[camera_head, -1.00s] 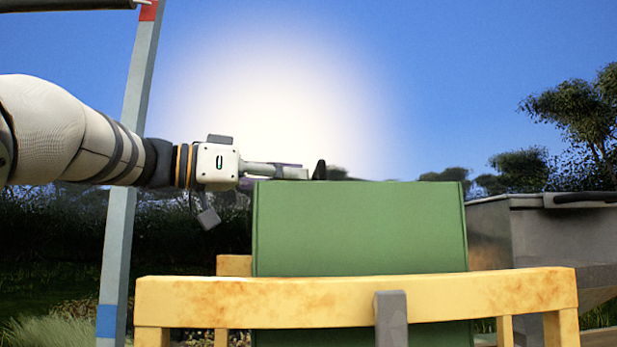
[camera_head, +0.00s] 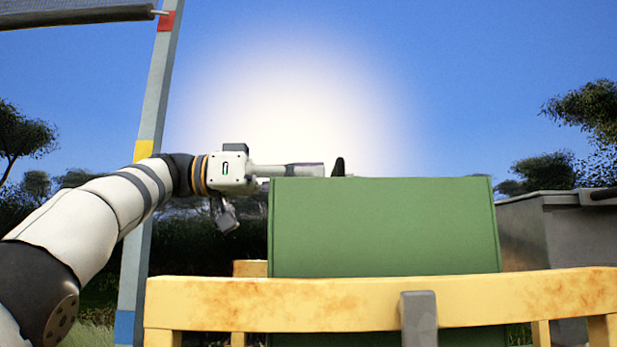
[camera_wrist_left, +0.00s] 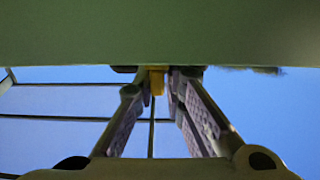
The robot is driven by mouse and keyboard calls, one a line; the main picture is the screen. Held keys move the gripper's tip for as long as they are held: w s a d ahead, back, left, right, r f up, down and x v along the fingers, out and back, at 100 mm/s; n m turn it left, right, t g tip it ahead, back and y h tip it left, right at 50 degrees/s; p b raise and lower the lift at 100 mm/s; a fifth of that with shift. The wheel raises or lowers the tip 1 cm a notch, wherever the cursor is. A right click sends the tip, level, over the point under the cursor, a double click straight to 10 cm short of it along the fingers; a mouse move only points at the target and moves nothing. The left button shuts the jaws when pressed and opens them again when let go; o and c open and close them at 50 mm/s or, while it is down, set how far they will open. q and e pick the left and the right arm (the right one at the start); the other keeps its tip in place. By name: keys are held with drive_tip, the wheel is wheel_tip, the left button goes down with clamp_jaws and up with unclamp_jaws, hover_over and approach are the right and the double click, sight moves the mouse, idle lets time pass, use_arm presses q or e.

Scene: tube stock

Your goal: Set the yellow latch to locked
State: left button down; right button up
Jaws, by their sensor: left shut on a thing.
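The yellow latch (camera_wrist_left: 156,82) shows in the left wrist view as a small yellow piece between the fingertips, at the edge of a broad green surface. My left gripper (camera_head: 322,171) lies level along the top edge of the green box (camera_head: 385,225) in the head view. The gripper also shows in the left wrist view (camera_wrist_left: 157,88), its fingers closed in on the yellow latch. A small black piece (camera_head: 338,167) stands up at its tip; I cannot tell what it is. The latch is hidden in the head view, and its setting cannot be read. My right gripper is not in view.
A rust-stained yellow rail (camera_head: 260,304) with a grey bracket (camera_head: 418,318) crosses in front of the green box. A grey bin (camera_head: 560,235) stands at right. A striped post (camera_head: 150,110) stands behind my left arm. The space above the box is open.

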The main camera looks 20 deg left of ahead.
use_arm(q)
drive_tip(key=c, duration=1.8)
unclamp_jaws()
drive_tip(key=shift+o, duration=0.4)
drive_tip(key=shift+s, duration=0.15)
